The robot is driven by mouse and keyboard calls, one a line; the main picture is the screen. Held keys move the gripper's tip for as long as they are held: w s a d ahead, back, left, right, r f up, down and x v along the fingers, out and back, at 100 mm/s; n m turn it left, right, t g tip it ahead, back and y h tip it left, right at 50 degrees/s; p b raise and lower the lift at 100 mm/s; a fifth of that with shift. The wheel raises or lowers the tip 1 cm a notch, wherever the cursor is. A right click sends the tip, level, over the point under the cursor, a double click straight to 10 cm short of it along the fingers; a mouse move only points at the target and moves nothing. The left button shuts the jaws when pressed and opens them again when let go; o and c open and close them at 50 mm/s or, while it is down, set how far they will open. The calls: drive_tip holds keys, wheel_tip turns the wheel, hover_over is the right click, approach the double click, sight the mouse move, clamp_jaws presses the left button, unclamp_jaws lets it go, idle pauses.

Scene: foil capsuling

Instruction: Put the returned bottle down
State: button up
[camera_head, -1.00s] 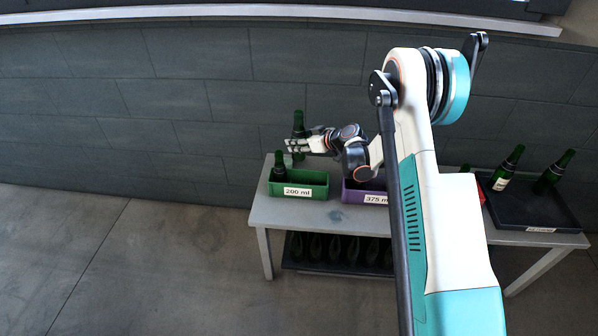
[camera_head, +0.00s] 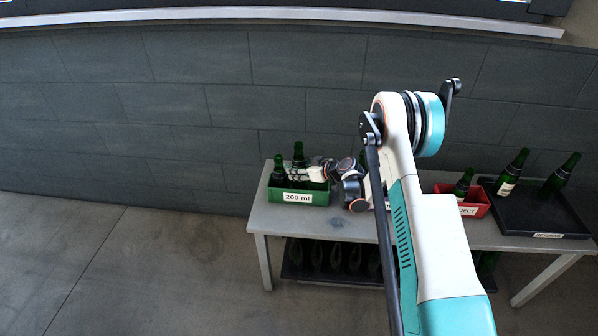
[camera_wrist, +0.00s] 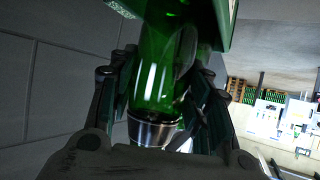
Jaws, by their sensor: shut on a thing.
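My gripper (camera_head: 308,176) is at the green bin marked 200 ml (camera_head: 303,197), on the left end of the table. It is shut on a green bottle (camera_head: 298,158), whose neck stands up above the bin's rim. Its lower part is hidden by the gripper and the bin wall. In the wrist view the green glass of the held bottle (camera_wrist: 158,75) lies between the fingers (camera_wrist: 160,100), with a silvery band near the palm. A green bin edge (camera_wrist: 228,20) shows beyond it. Another green bottle (camera_head: 280,166) stands in the same bin, left of the held one.
A red bin (camera_head: 475,209) with a bottle (camera_head: 463,184) stands right of my arm. A black tray (camera_head: 535,222) at the right end holds two bottles. My arm covers the table's middle. Dark bottles fill the lower shelf (camera_head: 290,272). The wall is close behind.

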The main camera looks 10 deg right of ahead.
drive_tip(key=shift+f, duration=0.1)
drive_tip(key=shift+f, duration=0.35)
drive_tip(key=shift+f, duration=0.15)
drive_tip(key=o, duration=1.2)
